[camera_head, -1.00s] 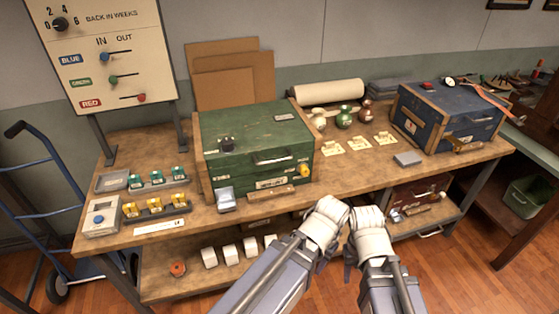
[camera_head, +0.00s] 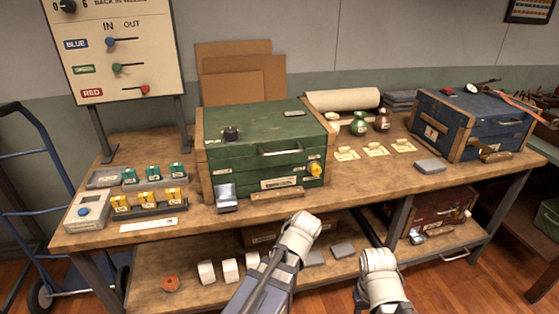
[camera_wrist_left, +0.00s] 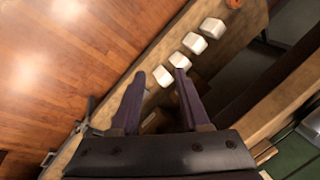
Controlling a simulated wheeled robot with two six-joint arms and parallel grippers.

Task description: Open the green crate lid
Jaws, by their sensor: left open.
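The green crate (camera_head: 240,160) stands on the wooden workbench with its flat lid (camera_head: 262,122) down. Its front has a metal handle (camera_head: 280,151), a yellow knob (camera_head: 315,168) and a silver latch-like part (camera_head: 226,196) at the lower left. A black knob (camera_head: 231,133) sits on top. My left gripper (camera_wrist_left: 160,73) is open and empty in the left wrist view, near the lower shelf with white cubes. In the head view only my two arms show, in front of the bench; the fingers are hidden.
A blue crate (camera_head: 468,125) stands at the bench's right. Small green and yellow blocks in trays and a grey device (camera_head: 87,212) are at the left. The lower shelf holds white cubes (camera_head: 231,270).

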